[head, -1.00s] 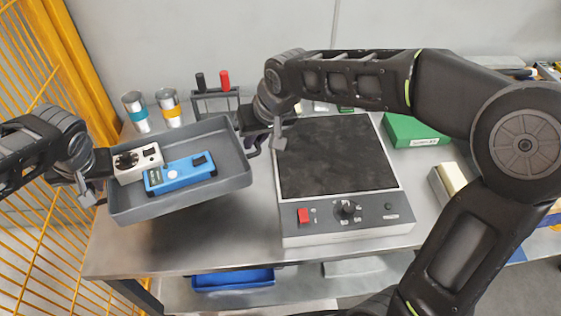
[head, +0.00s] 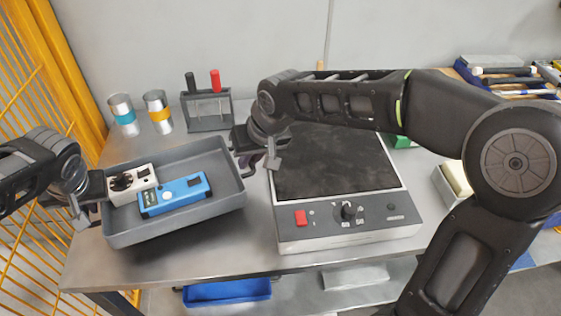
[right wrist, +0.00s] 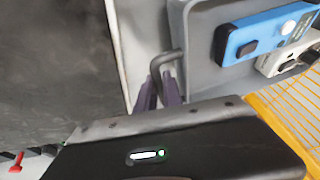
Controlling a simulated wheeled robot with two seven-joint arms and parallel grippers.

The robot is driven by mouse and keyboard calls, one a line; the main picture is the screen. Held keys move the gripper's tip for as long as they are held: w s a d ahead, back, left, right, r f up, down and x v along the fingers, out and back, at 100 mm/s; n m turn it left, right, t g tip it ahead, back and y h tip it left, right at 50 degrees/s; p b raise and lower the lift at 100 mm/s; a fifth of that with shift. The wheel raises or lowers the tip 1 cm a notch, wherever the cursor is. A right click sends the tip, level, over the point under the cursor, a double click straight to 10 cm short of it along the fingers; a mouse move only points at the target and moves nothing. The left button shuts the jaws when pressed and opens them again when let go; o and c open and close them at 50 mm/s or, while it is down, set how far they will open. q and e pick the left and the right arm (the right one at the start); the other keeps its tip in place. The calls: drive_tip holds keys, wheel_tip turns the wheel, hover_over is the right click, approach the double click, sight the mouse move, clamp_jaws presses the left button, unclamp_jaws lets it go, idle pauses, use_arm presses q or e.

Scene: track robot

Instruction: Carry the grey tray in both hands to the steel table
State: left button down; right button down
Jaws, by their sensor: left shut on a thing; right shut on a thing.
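The grey tray (head: 215,207) is over the left part of the steel table (head: 190,262) in the head view; I cannot tell whether it touches the top. A blue meter (head: 178,195) and a white device with a black knob (head: 133,184) lie in it. My left gripper (head: 92,214) is shut at the tray's left end; its grip is mostly hidden. My right gripper (head: 255,168) is shut on the handle at the tray's right end. In the right wrist view its fingers (right wrist: 160,92) close on the dark handle (right wrist: 168,60) beside the tray wall (right wrist: 185,55).
A black-topped hotplate (head: 345,215) stands just right of the tray. Behind the tray are two steel cups (head: 158,112) and a grey rack (head: 207,112) with red and black handled tools. A yellow mesh fence (head: 30,85) is at left. A blue bin (head: 227,291) sits below.

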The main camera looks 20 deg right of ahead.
use_arm(q)
drive_tip(key=shift+f, duration=0.1)
use_arm(e)
drive_tip(key=shift+f, duration=0.1)
